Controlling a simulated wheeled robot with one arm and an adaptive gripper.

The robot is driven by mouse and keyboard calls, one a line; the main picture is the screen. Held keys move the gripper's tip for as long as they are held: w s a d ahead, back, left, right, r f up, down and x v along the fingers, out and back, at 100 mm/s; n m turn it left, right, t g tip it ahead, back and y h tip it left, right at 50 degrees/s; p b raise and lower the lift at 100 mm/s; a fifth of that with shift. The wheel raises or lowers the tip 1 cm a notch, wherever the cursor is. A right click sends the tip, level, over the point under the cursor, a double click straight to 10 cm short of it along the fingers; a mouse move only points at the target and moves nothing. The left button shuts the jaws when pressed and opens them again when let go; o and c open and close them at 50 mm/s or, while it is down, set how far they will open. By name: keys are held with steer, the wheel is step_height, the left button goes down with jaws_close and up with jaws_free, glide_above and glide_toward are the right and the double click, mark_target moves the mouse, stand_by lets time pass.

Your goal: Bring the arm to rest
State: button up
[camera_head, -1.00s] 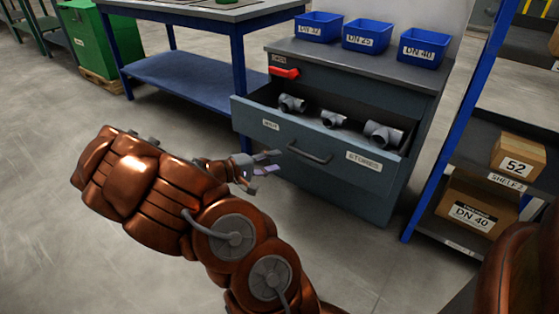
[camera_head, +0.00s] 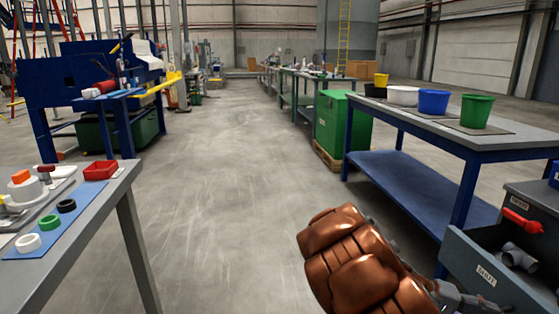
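My copper-coloured arm (camera_head: 355,262) shows at the bottom right of the head view, in front of the drawer cabinet. Only the start of my grey gripper (camera_head: 448,294) shows at the lower edge, beside the cabinet's open drawer (camera_head: 490,275). Its fingertips are hard to make out, so I cannot tell whether it is open or shut. A grey pipe fitting (camera_head: 517,257) lies in the open drawer.
A bench (camera_head: 505,139) with several buckets stands at right, with a green box (camera_head: 341,125) beyond. A grey table (camera_head: 122,182) with rings and a red tray (camera_head: 101,170) is at left. A blue machine (camera_head: 80,75) stands behind it. The floor between is clear.

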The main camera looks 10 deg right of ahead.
steer(key=s+a+r+n+t+y+p, duration=0.2)
steer(key=s+a+r+y+p, duration=0.2)
steer(key=a+r+p, duration=0.8)
steer(key=s+a+r+n+t+y+p, duration=0.1)
steer(key=s+a+r+y+p, duration=0.3)
steer(key=a+r+p, duration=0.8)
steer(key=s+a+r+n+t+y+p, duration=0.2)
steer(key=s+a+r+t+y+p, duration=0.1)
steer(key=a+r+p, duration=0.9)
step_height(320, 180, up, 5)
steer(key=shift+s+a+r+n+y, duration=0.1)
steer(key=shift+s+a+n+y, duration=0.2)
steer(key=shift+s+a+y, duration=0.5)
steer(key=shift+w+d, duration=0.1)
steer(key=shift+w, duration=0.05)
